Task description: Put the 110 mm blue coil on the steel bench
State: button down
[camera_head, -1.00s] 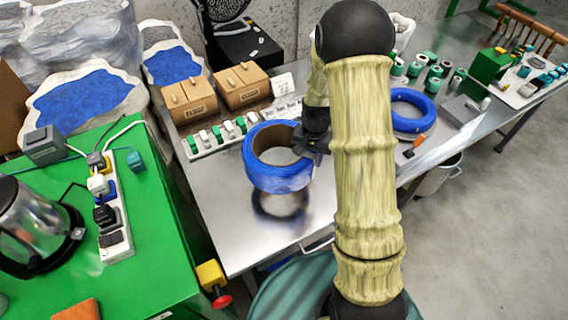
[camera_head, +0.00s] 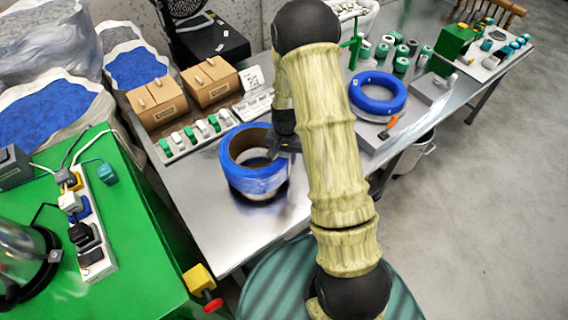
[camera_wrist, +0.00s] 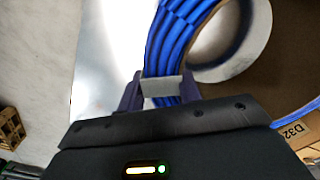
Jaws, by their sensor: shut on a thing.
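A blue coil (camera_head: 254,183) with a cardboard-coloured inner ring is held at its right side by my gripper (camera_head: 279,149). It hangs upright-axis over the steel bench (camera_head: 215,215), with its dark reflection close beneath it; I cannot tell whether it touches. In the wrist view the jaws (camera_wrist: 160,88) are shut across the coil's blue winding (camera_wrist: 172,45), at a pale band. A second blue coil (camera_head: 370,104) lies on a grey plate farther right on the bench. My arm hides part of the bench between the two coils.
A strip of green and white blocks (camera_head: 197,139) and cardboard boxes (camera_head: 209,82) stand behind the held coil. A green table (camera_head: 145,255) with a power strip (camera_head: 92,235) is at left. An orange-handled tool (camera_head: 388,127) lies near the second coil. Bare bench lies in front.

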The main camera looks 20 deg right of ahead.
jog(key=shift+f, duration=0.1)
jog(key=shift+f, duration=2.25)
jog(key=c, duration=1)
grip_release()
jog(key=shift+o, duration=0.2)
notch_tip(320, 180, up, 12)
jog(key=shift+f+b, duration=0.2)
jog(key=shift+b, duration=0.2)
jog(key=shift+r, duration=0.35)
